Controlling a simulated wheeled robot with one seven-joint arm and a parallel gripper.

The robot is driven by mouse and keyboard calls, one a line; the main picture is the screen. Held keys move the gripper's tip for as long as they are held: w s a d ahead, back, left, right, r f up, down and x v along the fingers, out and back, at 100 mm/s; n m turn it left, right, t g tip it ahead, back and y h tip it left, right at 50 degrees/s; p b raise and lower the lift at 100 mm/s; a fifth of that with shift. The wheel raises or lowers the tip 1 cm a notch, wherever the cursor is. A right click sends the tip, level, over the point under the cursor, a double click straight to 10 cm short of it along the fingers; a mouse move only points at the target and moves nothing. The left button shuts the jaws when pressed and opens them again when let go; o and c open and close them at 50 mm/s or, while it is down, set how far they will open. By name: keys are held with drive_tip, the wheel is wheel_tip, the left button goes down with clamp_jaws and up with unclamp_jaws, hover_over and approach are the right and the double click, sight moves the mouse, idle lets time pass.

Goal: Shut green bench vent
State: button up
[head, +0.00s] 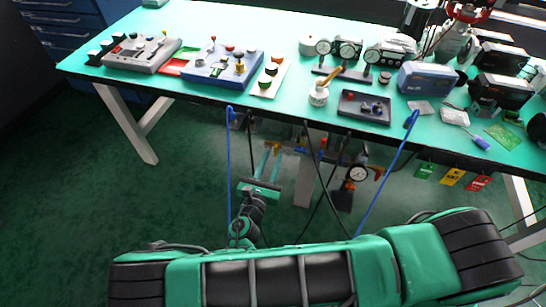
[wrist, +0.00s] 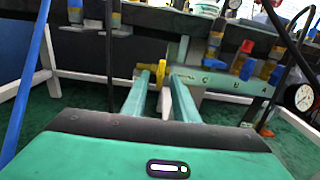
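A pipe assembly with small valves hangs under the bench; in the wrist view its grey bar (wrist: 228,82) carries letters and coloured parts. A yellow handle (wrist: 152,71) is at its left end, just beyond my fingertips. Yellow-and-blue (wrist: 214,36) and red-and-blue (wrist: 243,57) valve parts are to the right. I cannot tell which part is the green vent; no clearly green handle shows. My gripper (wrist: 162,79) is open, its two teal fingers apart with nothing held between them. In the head view my gripper (head: 268,152) is under the bench's front edge, near the assembly.
The green-topped bench (head: 150,28) bears control boxes, gauges and a dark tray (head: 352,118). Blue hoses (head: 229,165) and black cables hang around my arm. A round gauge (head: 358,174) is right of my gripper. Green, yellow and red tags (head: 453,177) hang at the right.

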drive_tip(key=v, duration=0.9)
drive_tip(key=shift+s, duration=0.15)
